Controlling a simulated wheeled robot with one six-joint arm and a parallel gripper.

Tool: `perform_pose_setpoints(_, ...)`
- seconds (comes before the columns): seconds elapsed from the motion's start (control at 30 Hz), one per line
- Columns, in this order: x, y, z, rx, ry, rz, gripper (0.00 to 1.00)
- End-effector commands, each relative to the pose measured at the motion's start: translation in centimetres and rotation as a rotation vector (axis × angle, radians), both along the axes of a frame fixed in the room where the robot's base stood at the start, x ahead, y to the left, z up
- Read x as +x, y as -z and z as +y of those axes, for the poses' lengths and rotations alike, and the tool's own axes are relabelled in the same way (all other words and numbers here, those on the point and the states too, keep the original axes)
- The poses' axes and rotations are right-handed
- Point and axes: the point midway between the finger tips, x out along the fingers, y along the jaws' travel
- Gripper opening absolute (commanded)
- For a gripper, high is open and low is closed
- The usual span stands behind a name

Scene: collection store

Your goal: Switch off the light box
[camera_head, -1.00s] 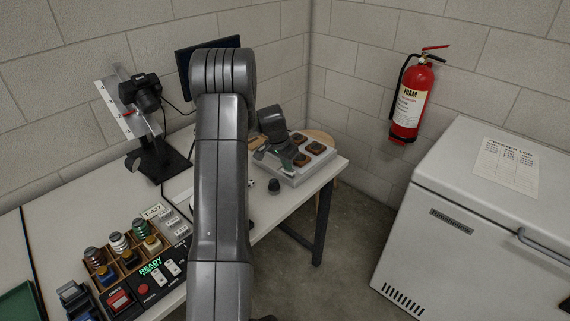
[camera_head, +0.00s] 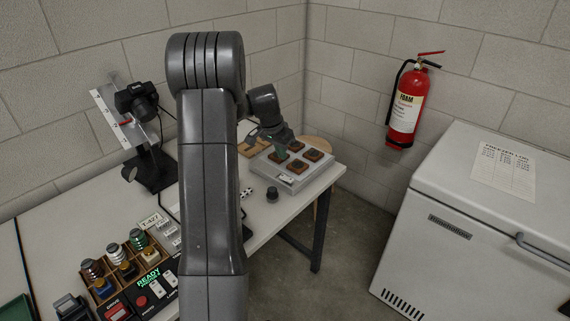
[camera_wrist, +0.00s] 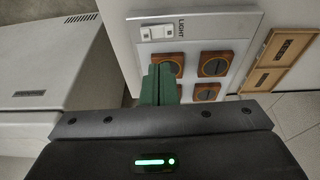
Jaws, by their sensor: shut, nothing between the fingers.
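The light box (camera_head: 290,184) is a pale flat box near the right end of the table, with brown square-framed pieces on its top. In the wrist view its pale top (camera_wrist: 222,30) carries a white two-part rocker switch (camera_wrist: 158,32) beside the printed word LIGHT. I cannot tell the switch's position or whether the box glows. My gripper (camera_head: 279,151) has green fingers and hangs above the box. In the wrist view my gripper (camera_wrist: 160,82) is shut and empty, its fingers a little short of the switch and partly covering one framed piece.
A black knob (camera_head: 271,194) stands at the table's front edge beside the box. A camera on a stand (camera_head: 137,100) and a control panel with a READY display (camera_head: 148,278) are to the left. A white chest freezer (camera_head: 470,225) and a fire extinguisher (camera_head: 406,105) are right.

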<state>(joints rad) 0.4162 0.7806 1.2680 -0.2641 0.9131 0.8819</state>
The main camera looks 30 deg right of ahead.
Motion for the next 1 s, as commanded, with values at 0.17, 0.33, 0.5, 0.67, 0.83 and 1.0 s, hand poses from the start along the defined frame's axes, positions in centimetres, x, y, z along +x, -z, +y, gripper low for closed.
perform_pose_setpoints(0.17, 0.1, -3.0, 1.0, -0.001, -0.003, -0.002, 0.0)
perform_pose_setpoints(0.33, 0.1, -4.2, 1.5, 0.0, -0.001, 0.0, 0.0)
perform_pose_setpoints(0.5, 0.0, -4.5, 1.5, 0.0, -0.001, 0.002, 0.0)
perform_pose_setpoints(0.67, 0.0, -4.5, 1.5, 0.0, -0.001, 0.002, 0.0)
perform_pose_setpoints(0.83, 0.0, -3.9, 1.4, 0.001, 0.0, 0.003, 0.0)
perform_pose_setpoints(1.0, 0.0, -1.8, 0.7, 0.002, 0.001, 0.004, 0.0)
